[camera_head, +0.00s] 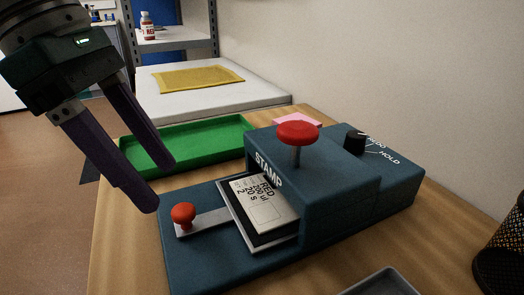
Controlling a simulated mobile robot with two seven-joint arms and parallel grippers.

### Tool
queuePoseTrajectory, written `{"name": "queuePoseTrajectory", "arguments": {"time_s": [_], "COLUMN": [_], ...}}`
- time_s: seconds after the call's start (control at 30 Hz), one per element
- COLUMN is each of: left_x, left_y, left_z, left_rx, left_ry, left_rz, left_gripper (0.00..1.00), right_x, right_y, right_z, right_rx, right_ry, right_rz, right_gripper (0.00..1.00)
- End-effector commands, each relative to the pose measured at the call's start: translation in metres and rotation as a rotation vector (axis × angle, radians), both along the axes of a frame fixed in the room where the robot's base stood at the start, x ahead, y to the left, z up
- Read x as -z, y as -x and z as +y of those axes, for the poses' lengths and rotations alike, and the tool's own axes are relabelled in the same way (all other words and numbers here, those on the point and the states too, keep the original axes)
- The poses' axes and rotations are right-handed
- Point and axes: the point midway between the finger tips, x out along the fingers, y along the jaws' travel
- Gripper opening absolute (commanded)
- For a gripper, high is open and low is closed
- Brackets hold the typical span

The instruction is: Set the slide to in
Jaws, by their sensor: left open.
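A dark blue stamp machine (345,205) stands on the wooden table. Its slide (208,222) is a light grey bar with a red knob (183,214) at its left end. The slide's tray (240,214) carries a printed card (264,203) and sits at the mouth of the machine, partly outside it. A red push button (298,132) on a stem stands on top, with a black dial (354,141) to its right. My left gripper (157,188) is open and empty, above and left of the red knob, apart from it. My right gripper is not in view.
A green tray (190,130) lies behind the machine. A pink item (297,120) lies behind the red button. A grey tray (383,284) and a black mesh cup (500,260) are at the front right. A wall runs along the right.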

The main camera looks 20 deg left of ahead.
Motion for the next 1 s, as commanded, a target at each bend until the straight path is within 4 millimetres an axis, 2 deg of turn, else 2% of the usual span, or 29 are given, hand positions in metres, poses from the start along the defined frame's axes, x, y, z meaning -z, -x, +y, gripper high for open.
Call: {"name": "queuePoseTrajectory", "arguments": {"time_s": [0.1,0.23,0.6,1.0], "left_x": [0.02,0.034,0.04,0.039], "left_y": [-0.003,-0.006,-0.008,-0.008], "left_z": [-0.008,-0.013,-0.015,-0.015], "left_rx": [0.002,0.002,0.002,0.002], "left_ry": [0.003,0.003,0.002,0.001], "left_rz": [0.001,0.0,-0.001,-0.002], "left_gripper": [0.61,0.61,0.61,0.16], "right_x": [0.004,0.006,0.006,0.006], "right_y": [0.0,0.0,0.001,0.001], "right_z": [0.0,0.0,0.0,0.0], "right_rx": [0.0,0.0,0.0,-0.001], "right_ry": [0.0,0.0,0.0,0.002], "right_rz": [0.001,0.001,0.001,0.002], "right_gripper": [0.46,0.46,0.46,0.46]}}
